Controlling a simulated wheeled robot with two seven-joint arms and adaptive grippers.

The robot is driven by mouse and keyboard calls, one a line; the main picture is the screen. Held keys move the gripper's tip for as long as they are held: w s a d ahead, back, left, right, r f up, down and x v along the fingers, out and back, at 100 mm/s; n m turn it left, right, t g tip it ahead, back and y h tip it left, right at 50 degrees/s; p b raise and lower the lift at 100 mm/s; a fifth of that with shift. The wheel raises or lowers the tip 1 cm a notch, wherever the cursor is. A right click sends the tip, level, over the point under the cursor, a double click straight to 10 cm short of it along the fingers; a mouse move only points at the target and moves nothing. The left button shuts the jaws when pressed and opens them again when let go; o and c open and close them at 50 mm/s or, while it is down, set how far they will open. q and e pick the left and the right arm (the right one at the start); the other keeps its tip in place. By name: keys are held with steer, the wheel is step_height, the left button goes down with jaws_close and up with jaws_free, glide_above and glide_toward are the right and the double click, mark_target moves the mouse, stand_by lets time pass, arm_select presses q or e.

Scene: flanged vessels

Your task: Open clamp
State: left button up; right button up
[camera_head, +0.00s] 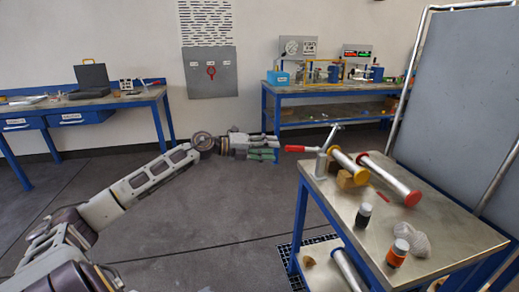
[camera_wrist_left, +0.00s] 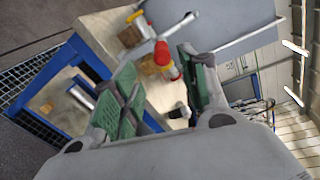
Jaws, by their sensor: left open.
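The handle points left, out past the table edge, toward my left gripper. My left gripper (camera_head: 272,148) with green finger pads is open and empty, its tips just short of the handle's end. In the left wrist view the red handle (camera_wrist_left: 163,56) shows between the two open fingers of the left gripper (camera_wrist_left: 157,64), ahead of them. A yellow-flanged metal tube (camera_head: 348,166) lies beside the clamp. My right gripper is not in view.
On the table (camera_head: 455,238) are a red-flanged tube (camera_head: 388,178), a wooden block (camera_head: 345,179), a dark bottle (camera_head: 363,216), an orange bottle (camera_head: 397,254) and a white cloth-like item (camera_head: 412,240). A grey panel (camera_head: 455,90) stands behind. Floor left of the table is clear.

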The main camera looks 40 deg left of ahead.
arm_select(q)
steer(key=shift+v, duration=1.65)
steer(key=shift+d, duration=0.15)
